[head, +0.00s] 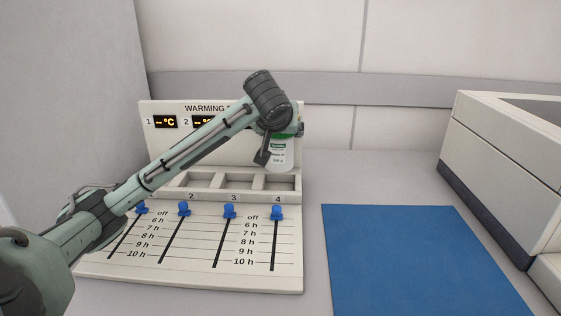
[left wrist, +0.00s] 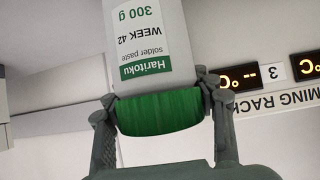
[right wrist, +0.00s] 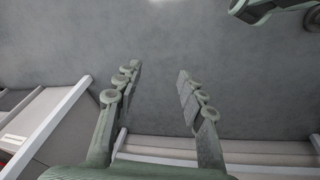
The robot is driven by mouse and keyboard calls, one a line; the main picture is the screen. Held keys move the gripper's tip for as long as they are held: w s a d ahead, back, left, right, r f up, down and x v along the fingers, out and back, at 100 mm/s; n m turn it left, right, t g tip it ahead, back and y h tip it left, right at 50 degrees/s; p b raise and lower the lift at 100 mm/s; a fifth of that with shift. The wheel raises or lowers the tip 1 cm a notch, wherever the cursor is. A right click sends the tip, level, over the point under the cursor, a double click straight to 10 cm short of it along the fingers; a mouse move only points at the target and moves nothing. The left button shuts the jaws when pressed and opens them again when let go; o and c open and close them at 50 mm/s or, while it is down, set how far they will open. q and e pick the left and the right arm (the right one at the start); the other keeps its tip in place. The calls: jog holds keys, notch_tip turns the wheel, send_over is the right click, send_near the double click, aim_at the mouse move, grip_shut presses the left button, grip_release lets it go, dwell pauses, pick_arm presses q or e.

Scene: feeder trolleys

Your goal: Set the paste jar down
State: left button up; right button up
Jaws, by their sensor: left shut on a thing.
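The paste jar (head: 281,155) is white with a green lid and hangs upright over the right end of the warming rack (head: 220,219), above the well numbered 4. In the left wrist view the jar (left wrist: 150,50) shows its label, reading Haritoku solder paste, WEEK 42, 300 g. My left gripper (head: 280,135) is shut on the green lid, with a finger on each side. The jar's base appears above the row of wells; whether it touches the rack I cannot tell. My right gripper (right wrist: 158,80) is open and empty, away from the rack.
The rack has several square wells, blue sliders (head: 230,211) and temperature displays (head: 165,122). A blue mat (head: 420,262) lies to the right, bare. A beige box-like unit (head: 500,160) stands at the far right. Grey counter is free between rack and mat.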

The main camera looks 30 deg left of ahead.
aim_at(280, 158)
pick_arm(q)
notch_tip(280, 158, down, 3)
jog(key=shift+r, duration=0.1)
notch_tip(280, 158, down, 3)
jog(key=shift+a, duration=0.1)
jog(key=shift+f, duration=0.35)
pick_arm(e)
jog(key=shift+w+r, duration=0.25)
jog(key=shift+r, duration=0.5)
pick_arm(q)
jog(key=shift+f, duration=0.15)
pick_arm(e)
jog(key=shift+d, duration=0.1)
pick_arm(q)
jog(key=o, duration=1.6)
